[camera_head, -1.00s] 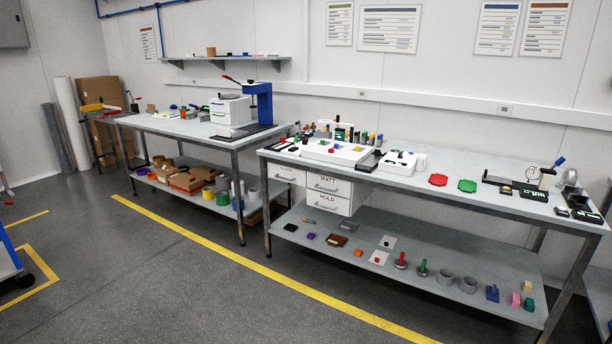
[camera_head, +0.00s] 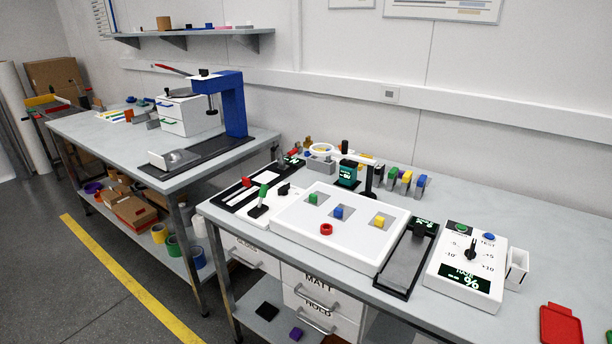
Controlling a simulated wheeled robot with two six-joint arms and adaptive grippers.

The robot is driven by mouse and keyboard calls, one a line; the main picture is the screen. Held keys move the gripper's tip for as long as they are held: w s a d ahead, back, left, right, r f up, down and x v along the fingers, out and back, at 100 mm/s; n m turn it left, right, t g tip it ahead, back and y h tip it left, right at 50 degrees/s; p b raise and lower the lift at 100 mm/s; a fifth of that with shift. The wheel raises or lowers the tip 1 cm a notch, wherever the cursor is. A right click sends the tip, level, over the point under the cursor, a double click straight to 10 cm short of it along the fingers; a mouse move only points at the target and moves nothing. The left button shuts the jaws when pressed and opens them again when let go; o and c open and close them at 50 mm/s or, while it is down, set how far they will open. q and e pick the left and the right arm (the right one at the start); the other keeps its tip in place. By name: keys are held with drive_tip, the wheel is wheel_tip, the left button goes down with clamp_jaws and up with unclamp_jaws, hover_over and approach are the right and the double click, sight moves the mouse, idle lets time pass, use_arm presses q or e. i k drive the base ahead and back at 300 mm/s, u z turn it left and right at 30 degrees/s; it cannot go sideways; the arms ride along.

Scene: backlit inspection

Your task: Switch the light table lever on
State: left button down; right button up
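The light table looks like the broad white panel (camera_head: 285,226) on the nearer bench, with green, blue and yellow blocks in square recesses and a red ring on it. Left of it is a small white box (camera_head: 252,218) carrying a lever with a green grip (camera_head: 263,191) and a black base, its shaft leaning slightly. A small black knob (camera_head: 284,188) stands behind the lever on the same box. I cannot tell from this view whether the lever is at on or off. Neither of my grippers is in view.
A black-and-white tray (camera_head: 233,194) lies left of the lever box. A haze meter box (camera_head: 466,290) with a dial and a black slotted fixture (camera_head: 398,272) are right of the panel. A blue press (camera_head: 232,105) stands on the farther bench. Floor in front is clear.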

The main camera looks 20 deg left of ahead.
sight(264, 189)
drive_tip(key=z, duration=0.05)
drive_tip(key=i, duration=1.15)
